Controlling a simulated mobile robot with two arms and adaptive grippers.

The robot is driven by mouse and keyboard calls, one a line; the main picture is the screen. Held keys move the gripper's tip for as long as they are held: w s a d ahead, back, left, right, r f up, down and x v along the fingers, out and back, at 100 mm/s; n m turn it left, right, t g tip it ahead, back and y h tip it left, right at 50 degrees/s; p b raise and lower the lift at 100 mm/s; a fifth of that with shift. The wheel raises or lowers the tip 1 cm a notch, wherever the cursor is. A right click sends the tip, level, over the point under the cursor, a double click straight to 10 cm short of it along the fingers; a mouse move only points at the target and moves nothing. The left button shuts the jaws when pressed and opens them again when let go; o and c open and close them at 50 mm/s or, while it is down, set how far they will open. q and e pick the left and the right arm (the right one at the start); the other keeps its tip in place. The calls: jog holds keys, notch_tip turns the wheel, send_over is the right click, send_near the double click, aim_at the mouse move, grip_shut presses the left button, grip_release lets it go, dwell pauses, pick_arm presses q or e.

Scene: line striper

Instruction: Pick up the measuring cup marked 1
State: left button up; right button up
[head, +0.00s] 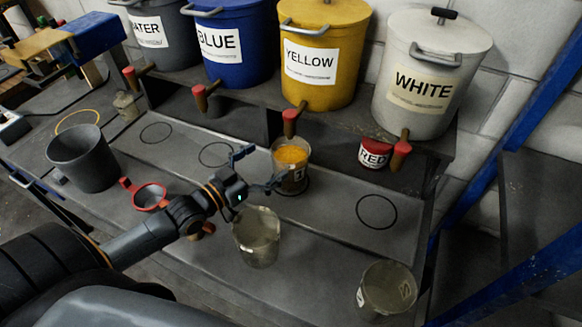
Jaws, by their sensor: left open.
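A clear measuring cup (291,158) with orange-yellow contents stands upright under the yellow bucket's tap, on a marked circle. A small dark mark on its lower front looks like a 1. My left gripper (262,168) is open and empty, just left of this cup, its jaws pointing toward it. One finger overlaps the cup's lower left edge in the picture; I cannot tell whether it touches. A second clear cup (257,240) stands in front, below my gripper, its number not readable. A third clear cup (387,290) stands at the front right. My right gripper is out of view.
Buckets labelled WATER (150,35), BLUE (220,42), YELLOW (311,60) and WHITE (423,88) stand on the shelf, with taps overhanging. A small RED can (373,155) stands below. A dark grey bucket (82,160) and red-rimmed funnel (150,196) are at left. The right circle (376,211) is empty.

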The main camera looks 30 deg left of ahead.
aim_at(276, 161)
pick_arm(q)
notch_tip(276, 161, down, 2)
jog(key=shift+f, duration=0.1)
jog(key=shift+p+x, duration=0.3)
jog(key=shift+x, duration=0.75)
jog(key=shift+w, duration=0.25)
jog(key=p+x, duration=0.1)
jog(key=x, duration=0.3)
jog(key=shift+w+d, duration=0.15)
jog(key=shift+w, duration=0.05)
jog(key=shift+w+d, duration=0.1)
jog(key=shift+w, duration=0.25)
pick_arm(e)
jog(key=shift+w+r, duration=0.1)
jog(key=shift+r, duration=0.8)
pick_arm(q)
jog(key=shift+s, duration=0.1)
jog(key=shift+c, duration=0.2)
